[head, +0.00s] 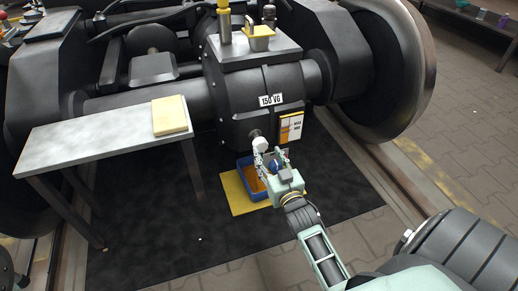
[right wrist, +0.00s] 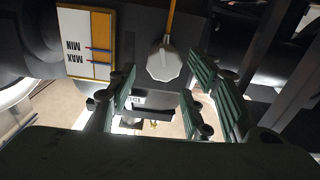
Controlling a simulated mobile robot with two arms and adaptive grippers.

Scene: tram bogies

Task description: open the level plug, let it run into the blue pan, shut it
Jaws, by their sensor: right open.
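The level plug (head: 260,144) is a pale, many-sided knob low on the dark gear case (head: 240,90); it also shows in the right wrist view (right wrist: 163,63). A thin amber streak (right wrist: 171,22) runs from the plug in that view, which looks upside down. The blue pan (head: 243,161) stands below the plug, with orange-brown liquid (head: 252,179) inside, partly hidden by my gripper. My right gripper (head: 270,158) is open just in front of the plug. In the right wrist view its fingers (right wrist: 158,92) are spread, with the plug beyond them, apparently untouched. My left gripper is out of view.
A yellow mat (head: 238,201) lies under the pan on a dark floor mat (head: 160,225). A MIN/MAX sign (head: 291,127) hangs right of the plug. A grey bench (head: 90,137) with a yellow block (head: 171,115) stands left. A large wheel (head: 400,70) is at right.

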